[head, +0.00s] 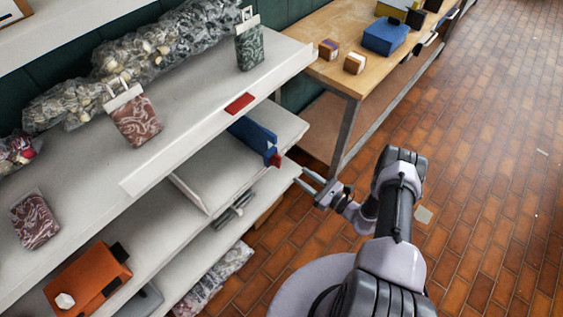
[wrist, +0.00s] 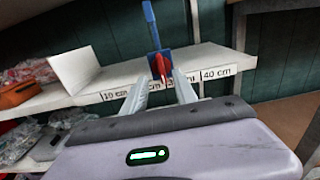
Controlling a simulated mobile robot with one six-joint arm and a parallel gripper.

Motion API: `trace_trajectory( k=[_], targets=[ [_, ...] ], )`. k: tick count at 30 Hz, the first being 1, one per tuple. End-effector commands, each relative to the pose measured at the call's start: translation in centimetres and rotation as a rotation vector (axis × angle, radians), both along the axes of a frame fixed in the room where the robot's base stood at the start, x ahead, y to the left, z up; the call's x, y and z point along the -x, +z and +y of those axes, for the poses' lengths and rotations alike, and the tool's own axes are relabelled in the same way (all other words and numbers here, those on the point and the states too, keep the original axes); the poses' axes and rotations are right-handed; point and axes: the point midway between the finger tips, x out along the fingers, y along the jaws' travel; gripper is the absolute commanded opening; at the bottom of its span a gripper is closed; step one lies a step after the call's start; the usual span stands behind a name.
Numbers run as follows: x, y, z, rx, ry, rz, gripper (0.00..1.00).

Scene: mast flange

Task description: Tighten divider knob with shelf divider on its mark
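The blue shelf divider (head: 254,138) stands on the middle shelf near its right end. It also shows in the wrist view (wrist: 151,28). The red divider knob (head: 275,160) is at its front foot; in the wrist view the red knob (wrist: 160,65) lies between and beyond my fingertips. My gripper (head: 305,181) is in front of the shelf edge, a little apart from the knob. In the wrist view my gripper (wrist: 166,82) has its two fingers spread, with nothing between them. The scale (wrist: 216,74) on the shelf edge reads 10 cm and 40 cm; fingers partly hide the middle labels.
A white upright panel (wrist: 75,68) stands left of the divider. The upper shelf (head: 190,110) overhangs, with a red tag (head: 239,103) on its edge. An orange box (head: 88,280) sits further left. A wooden table (head: 335,62) stands behind; tiled floor (head: 480,150) is open at right.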

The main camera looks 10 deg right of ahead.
Motion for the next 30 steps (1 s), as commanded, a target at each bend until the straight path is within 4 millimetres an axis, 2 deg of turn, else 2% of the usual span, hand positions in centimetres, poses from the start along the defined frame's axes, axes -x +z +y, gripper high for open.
trace_trajectory(
  k=[1, 6, 10, 15, 23, 29, 30],
  targets=[
    [-1.2, -0.3, 1.1, 0.001, 0.007, -0.002, 0.35],
    [-5.1, -0.3, 3.9, 0.001, 0.006, -0.002, 0.35],
    [-7.2, -0.2, 5.3, 0.000, 0.004, -0.001, 0.35],
    [-8.5, -0.1, 6.3, -0.001, 0.003, 0.001, 0.35],
    [-8.7, 0.0, 6.4, -0.001, 0.002, 0.001, 0.35],
    [-8.7, 0.0, 6.4, -0.001, 0.002, 0.001, 0.00],
    [-8.7, 0.0, 6.4, -0.001, 0.002, 0.001, 0.00]
  ],
)
